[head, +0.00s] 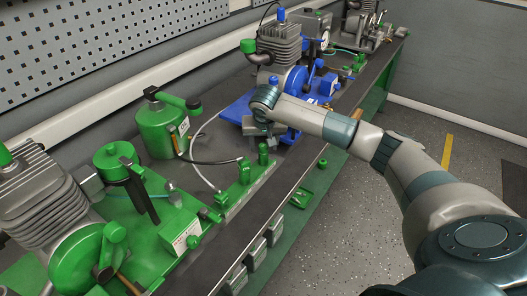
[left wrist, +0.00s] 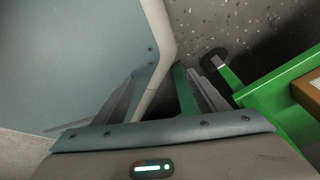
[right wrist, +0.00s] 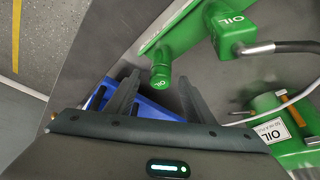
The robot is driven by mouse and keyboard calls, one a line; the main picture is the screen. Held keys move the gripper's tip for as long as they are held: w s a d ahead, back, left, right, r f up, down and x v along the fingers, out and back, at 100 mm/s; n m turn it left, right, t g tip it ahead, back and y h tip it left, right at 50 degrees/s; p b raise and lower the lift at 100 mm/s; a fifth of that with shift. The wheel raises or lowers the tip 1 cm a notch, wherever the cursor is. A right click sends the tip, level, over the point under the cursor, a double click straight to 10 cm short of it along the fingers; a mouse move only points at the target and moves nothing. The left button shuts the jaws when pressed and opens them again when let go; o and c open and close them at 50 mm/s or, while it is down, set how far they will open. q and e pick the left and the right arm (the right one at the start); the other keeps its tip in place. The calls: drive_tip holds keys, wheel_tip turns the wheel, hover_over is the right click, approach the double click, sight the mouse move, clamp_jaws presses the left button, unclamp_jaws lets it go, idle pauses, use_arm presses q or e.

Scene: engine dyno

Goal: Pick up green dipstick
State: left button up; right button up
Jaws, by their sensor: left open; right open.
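A second OIL-marked green post (right wrist: 232,27) with a dark hose stands nearby. My left gripper (left wrist: 170,70) is open and empty; it is outside the head view. The dipstick's lower part is hidden.
A green engine (head: 45,195) and green oil can (head: 162,130) stand on the near bench. A blue engine (head: 280,60) stands on a blue base (head: 238,108) behind my right gripper. In the left wrist view, a green bench part (left wrist: 285,95) is at the right. Floor (head: 340,240) is clear.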

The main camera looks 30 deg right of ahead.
drive_tip(key=c, duration=1.1)
drive_tip(key=shift+r, duration=0.15)
drive_tip(key=shift+r+b, duration=0.3)
drive_tip(key=shift+r, duration=0.25)
wheel_tip(320, 180, up, 7)
drive_tip(key=shift+r+b, duration=0.1)
drive_tip(key=shift+b, duration=0.95)
use_arm(q)
drive_tip(key=w+d+r+t+h, duration=0.1)
drive_tip(key=w+d+t, duration=0.1)
drive_tip(key=w, duration=0.7)
drive_tip(key=shift+d+r+t, duration=0.25)
drive_tip(key=shift+d+t, duration=0.05)
drive_tip(key=shift+d, duration=0.6)
use_arm(e)
drive_tip(key=shift+r, duration=0.75)
